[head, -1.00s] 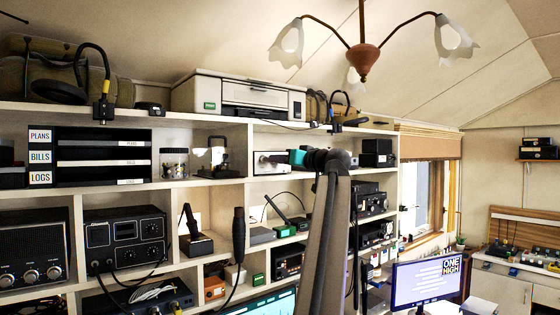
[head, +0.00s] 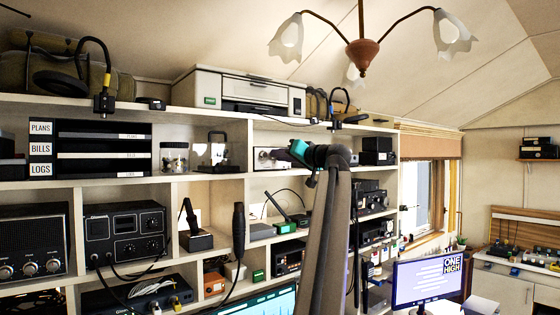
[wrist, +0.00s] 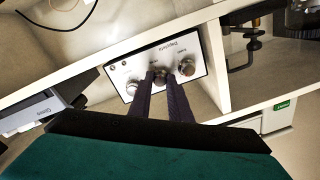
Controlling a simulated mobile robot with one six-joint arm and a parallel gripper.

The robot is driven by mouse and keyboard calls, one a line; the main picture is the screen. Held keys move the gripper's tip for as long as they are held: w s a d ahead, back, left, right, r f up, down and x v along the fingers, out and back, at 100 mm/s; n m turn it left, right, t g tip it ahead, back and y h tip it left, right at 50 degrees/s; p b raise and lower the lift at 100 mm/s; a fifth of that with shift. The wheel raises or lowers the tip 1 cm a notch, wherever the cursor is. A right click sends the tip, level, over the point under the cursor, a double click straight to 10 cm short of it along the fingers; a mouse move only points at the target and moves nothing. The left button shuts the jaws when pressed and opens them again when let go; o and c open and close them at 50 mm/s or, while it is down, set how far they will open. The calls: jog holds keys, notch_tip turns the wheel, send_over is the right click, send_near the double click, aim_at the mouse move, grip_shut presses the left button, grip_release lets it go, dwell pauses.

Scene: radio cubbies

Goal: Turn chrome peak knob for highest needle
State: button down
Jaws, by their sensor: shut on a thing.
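A white panel unit (wrist: 118,74) with several round metallic knobs sits in a shelf cubby. In the wrist view its lettering is upside down and too small to read surely. My gripper (wrist: 160,76) has its two dark fingers closed around the middle knob (wrist: 161,79), which looks grey and metallic. Another knob (wrist: 187,68) is just right of the fingers, and a third (wrist: 132,88) is to the left. In the head view my gripper (head: 280,155) reaches the panel (head: 262,165) from the right, partly covering it. I cannot make out a needle.
Cubby walls and shelf boards (wrist: 214,60) stand close around the panel. A grey device (wrist: 50,104) sits left in the wrist view, and a dark clamp-like metal item (wrist: 243,47) right. A monitor (head: 428,283) reading "ONE HIGH" stands at lower right.

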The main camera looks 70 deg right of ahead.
jog(key=shift+r+m+b, duration=0.25)
jog(key=shift+m+b, duration=0.1)
jog(key=shift+m, duration=0.85)
jog(key=c, duration=1.9)
grip_release()
jog(key=shift+w, duration=0.1)
jog(key=shift+c, duration=0.2)
jog(key=shift+w, duration=0.1)
jog(key=shift+f, duration=0.1)
jog(key=shift+s+f, duration=0.1)
jog(key=shift+s, duration=0.15)
